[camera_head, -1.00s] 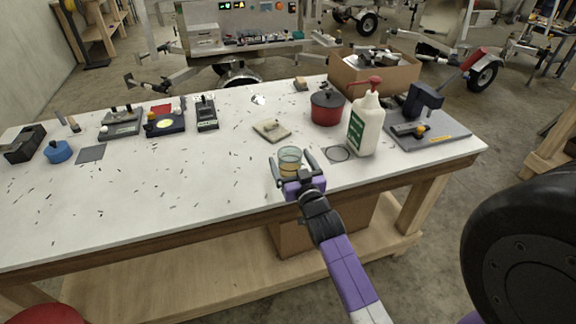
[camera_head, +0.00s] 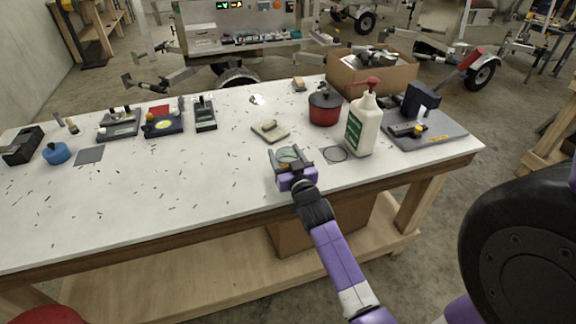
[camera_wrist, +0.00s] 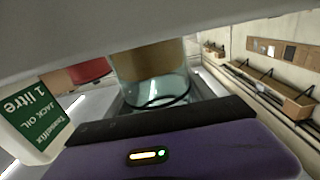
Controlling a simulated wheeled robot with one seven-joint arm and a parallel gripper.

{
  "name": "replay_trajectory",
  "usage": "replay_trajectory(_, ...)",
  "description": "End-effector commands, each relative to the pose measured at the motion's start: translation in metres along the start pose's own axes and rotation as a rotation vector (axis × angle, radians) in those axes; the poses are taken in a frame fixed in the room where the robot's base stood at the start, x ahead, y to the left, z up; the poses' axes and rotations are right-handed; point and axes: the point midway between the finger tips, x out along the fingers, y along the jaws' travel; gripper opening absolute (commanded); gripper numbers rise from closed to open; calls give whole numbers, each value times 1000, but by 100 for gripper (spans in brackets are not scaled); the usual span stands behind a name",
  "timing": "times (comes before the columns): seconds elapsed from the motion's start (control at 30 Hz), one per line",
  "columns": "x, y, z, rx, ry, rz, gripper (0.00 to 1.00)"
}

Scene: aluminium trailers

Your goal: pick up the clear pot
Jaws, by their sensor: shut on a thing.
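The clear pot (camera_head: 288,156) is a small see-through glass vessel near the front edge of the white workbench, with something tan showing through it. My gripper (camera_head: 290,161) is around it with the fingers closed on its sides. In the wrist view the clear pot (camera_wrist: 155,75) stands between the fingers, close in front of the purple gripper body, and a dark ring shows through its glass. The gripper hides part of the pot in the head view. I cannot tell whether its base touches the bench.
The left bench area (camera_head: 140,190) is mostly bare.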

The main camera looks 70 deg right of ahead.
Motion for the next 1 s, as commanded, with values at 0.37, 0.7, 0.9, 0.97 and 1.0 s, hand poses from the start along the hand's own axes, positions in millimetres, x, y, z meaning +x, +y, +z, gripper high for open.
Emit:
replay_trajectory(0.37, 0, 0, -12, -1, 3, 0, 15)
replay_trajectory(0.7, 0, -1, -91, 1, 10, -2, 15)
replay_trajectory(0.9, 0, 0, -144, 1, 8, -1, 15)
replay_trajectory(0.97, 0, -1, -157, 0, 7, -1, 15)
replay_trajectory(1.0, 0, -1, -165, 1, 6, -1, 15)
